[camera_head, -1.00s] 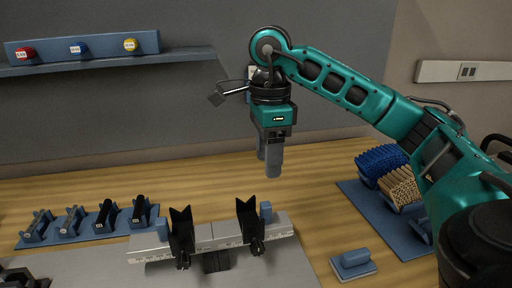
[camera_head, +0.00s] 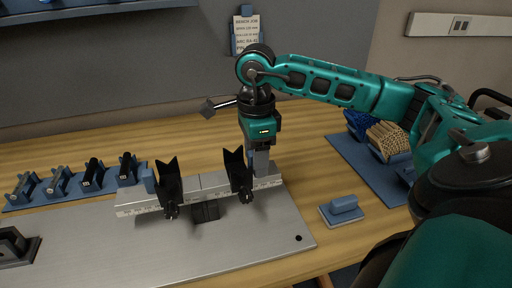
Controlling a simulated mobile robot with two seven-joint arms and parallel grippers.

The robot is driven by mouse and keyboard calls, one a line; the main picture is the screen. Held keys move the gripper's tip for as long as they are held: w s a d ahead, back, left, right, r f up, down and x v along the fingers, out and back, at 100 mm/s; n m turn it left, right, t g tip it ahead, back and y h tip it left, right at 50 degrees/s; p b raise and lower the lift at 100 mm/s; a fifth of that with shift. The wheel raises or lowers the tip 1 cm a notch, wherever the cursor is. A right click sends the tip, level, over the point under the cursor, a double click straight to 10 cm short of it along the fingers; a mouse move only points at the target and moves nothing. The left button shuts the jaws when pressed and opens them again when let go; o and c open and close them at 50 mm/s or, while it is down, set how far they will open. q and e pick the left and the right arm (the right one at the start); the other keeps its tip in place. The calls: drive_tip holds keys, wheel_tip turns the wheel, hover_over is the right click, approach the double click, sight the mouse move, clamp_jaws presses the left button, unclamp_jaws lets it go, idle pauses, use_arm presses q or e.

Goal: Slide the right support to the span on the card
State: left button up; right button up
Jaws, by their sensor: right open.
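The right support (camera_head: 238,172), a black V-shaped holder with a knob at its front, stands on the right part of a silver ruled rail (camera_head: 214,182). A matching left support (camera_head: 168,184) stands on the rail's left part. My right gripper (camera_head: 262,166) points down just behind and right of the right support, at the rail's right end. It is open, and its fingers cover the place of the blue block there. Contact cannot be told. The card (camera_head: 246,30) hangs on the wall in a blue holder; its lines are too small to read surely. My left gripper is out of view.
The rail stands on a grey metal plate (camera_head: 255,240). Several small black-and-blue holders (camera_head: 92,176) stand on a blue mat at left. A blue-handled block (camera_head: 342,208) lies right of the plate. Bins of blue and tan pieces (camera_head: 388,138) stand at right.

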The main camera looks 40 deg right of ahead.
clamp_jaws()
idle(0.5)
drive_tip(key=shift+a, duration=0.1)
drive_tip(key=shift+w+a+r, duration=0.1)
drive_tip(key=shift+w+a, duration=0.2)
drive_tip(key=shift+a, duration=0.15)
drive_tip(key=shift+w+a+p, duration=0.2)
drive_tip(key=shift+a+p, duration=0.1)
drive_tip(key=shift+a, duration=0.05)
drive_tip(key=shift+o, duration=0.4)
unclamp_jaws()
